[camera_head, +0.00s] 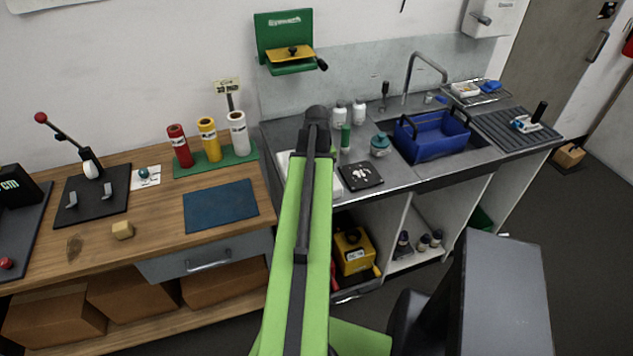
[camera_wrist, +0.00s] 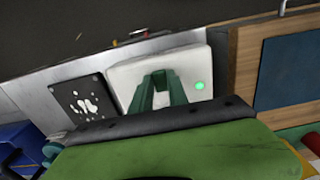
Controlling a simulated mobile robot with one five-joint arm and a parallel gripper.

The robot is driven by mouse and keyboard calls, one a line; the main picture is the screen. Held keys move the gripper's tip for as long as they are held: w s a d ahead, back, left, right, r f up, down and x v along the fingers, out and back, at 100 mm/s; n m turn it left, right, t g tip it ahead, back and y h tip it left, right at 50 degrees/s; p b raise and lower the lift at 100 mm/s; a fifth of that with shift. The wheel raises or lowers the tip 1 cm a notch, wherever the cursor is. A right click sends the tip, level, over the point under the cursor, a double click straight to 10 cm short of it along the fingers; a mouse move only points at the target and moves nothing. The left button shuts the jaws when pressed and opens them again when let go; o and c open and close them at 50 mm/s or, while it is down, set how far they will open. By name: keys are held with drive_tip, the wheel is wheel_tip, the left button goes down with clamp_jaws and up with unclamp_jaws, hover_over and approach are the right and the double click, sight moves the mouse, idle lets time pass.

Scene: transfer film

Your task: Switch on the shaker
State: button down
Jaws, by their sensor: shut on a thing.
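The white shaker (camera_wrist: 195,62) sits on the metal counter, with a green light (camera_wrist: 200,86) showing on its top. In the head view the shaker (camera_head: 284,159) is mostly hidden behind my arm. My gripper (camera_wrist: 162,76) points down over the shaker's top in the wrist view. Its two green fingers come close together at the tips. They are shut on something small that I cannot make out. In the head view the arm hides the fingertips.
A black plate with white spots (camera_wrist: 78,101) lies beside the shaker; it also shows in the head view (camera_head: 361,177). A green-and-white tube (camera_head: 345,137), a teal-lidded jar (camera_head: 380,145) and a blue crate (camera_head: 430,144) stand to the right. A wooden bench (camera_head: 160,215) adjoins on the left.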

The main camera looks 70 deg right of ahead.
drive_tip(key=shift+w+d+g+y, duration=0.2)
drive_tip(key=shift+d+g+y, duration=0.2)
drive_tip(key=shift+y, duration=0.1)
drive_tip(key=shift+f+y+b, duration=0.1)
drive_tip(key=shift+y+b, duration=0.2)
drive_tip(key=shift+g+y, duration=0.3)
drive_tip(key=shift+g, duration=0.2)
drive_tip(key=shift+a, duration=0.1)
drive_tip(key=c, duration=1.3)
unclamp_jaws()
drive_tip(key=shift+r, duration=0.2)
